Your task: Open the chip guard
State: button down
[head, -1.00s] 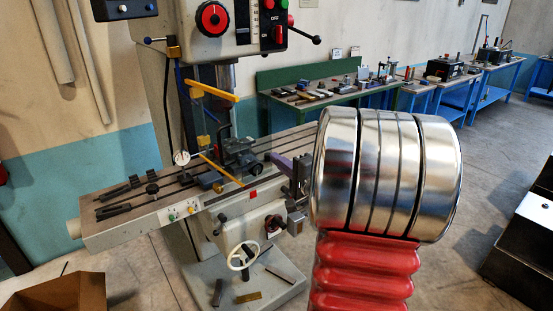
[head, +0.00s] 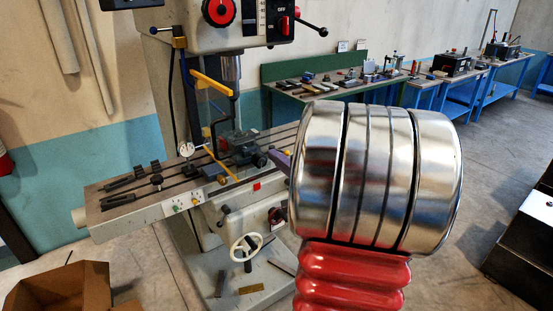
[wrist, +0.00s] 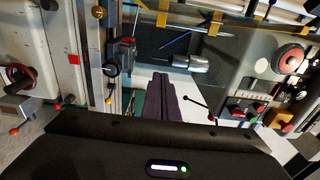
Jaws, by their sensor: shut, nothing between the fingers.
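The chip guard (head: 213,84) on the milling machine shows as a yellow upper bar and a yellow lower bar, with what seems a clear panel between them, in front of the spindle. In the wrist view its yellow parts (wrist: 162,18) lie along the top, beyond the spindle nose. My gripper (wrist: 162,78) shows there as dark purple fingers, shut and empty, pointing toward the spindle area and apart from the yellow parts. In the head view only a purple bit of my gripper (head: 281,161) shows, right of the vise; my arm hides the rest.
The vise (head: 240,148) sits on the long slotted machine table (head: 150,207), which carries clamps and a dial gauge. A white handwheel (head: 246,247) is below. A cardboard box (head: 70,290) stands front left. Workbenches (head: 300,88) line the back wall. Floor at right is partly clear.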

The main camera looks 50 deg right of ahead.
jog(key=shift+w+a+r+y, duration=0.15)
jog(key=shift+w+r+y, duration=0.05)
jog(key=shift+w+y, duration=0.1)
jog(key=s+d, duration=0.2)
jog(key=d, duration=0.2)
jog(key=s+a, duration=0.5)
jog(key=s, duration=0.3)
jog(key=shift+f, duration=0.2)
jog(key=shift+a, duration=0.1)
